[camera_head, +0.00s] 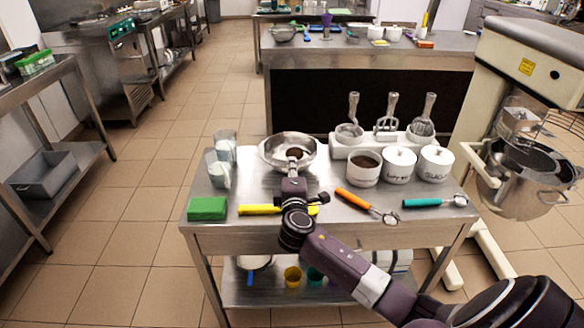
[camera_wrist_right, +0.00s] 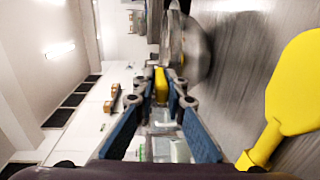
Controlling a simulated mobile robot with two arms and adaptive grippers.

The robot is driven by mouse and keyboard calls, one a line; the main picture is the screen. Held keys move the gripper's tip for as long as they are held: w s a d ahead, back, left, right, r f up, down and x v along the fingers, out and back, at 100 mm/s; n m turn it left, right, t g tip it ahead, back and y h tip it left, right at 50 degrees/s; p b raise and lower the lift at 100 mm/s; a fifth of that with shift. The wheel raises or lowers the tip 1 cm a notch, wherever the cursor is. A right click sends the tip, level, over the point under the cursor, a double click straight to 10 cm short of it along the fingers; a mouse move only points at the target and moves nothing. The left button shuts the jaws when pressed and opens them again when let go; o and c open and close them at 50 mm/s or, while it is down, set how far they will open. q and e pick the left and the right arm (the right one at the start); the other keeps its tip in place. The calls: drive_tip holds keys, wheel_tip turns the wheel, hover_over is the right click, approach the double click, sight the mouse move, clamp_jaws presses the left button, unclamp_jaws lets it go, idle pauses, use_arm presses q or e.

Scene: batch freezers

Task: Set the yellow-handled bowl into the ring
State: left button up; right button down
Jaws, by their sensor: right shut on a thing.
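My right gripper (camera_head: 294,158) is at the near rim of a wide steel bowl (camera_head: 273,148) on the steel cart (camera_head: 250,190). In the right wrist view its blue-padded fingers are around a yellow handle (camera_wrist_right: 161,84). The steel bowl (camera_wrist_right: 192,45) shows just beyond it, its wall near the cart top. In the head view my gripper hides the handle. A stand mixer at the right has a pale curved bowl support (camera_head: 484,172) around its metal bowl (camera_head: 522,200). I cannot clearly make out a separate ring. My left gripper is not in view.
A yellow spatula (camera_head: 258,210) lies under my arm; orange (camera_head: 358,199) and teal (camera_head: 422,202) tools lie to its right. White pots (camera_head: 399,165) and a utensil rack (camera_head: 350,150) stand behind. A green block (camera_head: 207,208) and clear jugs (camera_head: 219,165) are at the left.

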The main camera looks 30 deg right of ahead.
drive_tip(key=shift+s+f, duration=0.1)
drive_tip(key=shift+f, duration=0.4)
drive_tip(key=c, duration=2.4)
unclamp_jaws()
drive_tip(key=o, duration=0.5)
drive_tip(key=shift+w+d+f, duration=0.1)
drive_tip(key=shift+w, duration=0.15)
drive_tip(key=v, duration=1.2)
drive_tip(key=shift+r, duration=0.2)
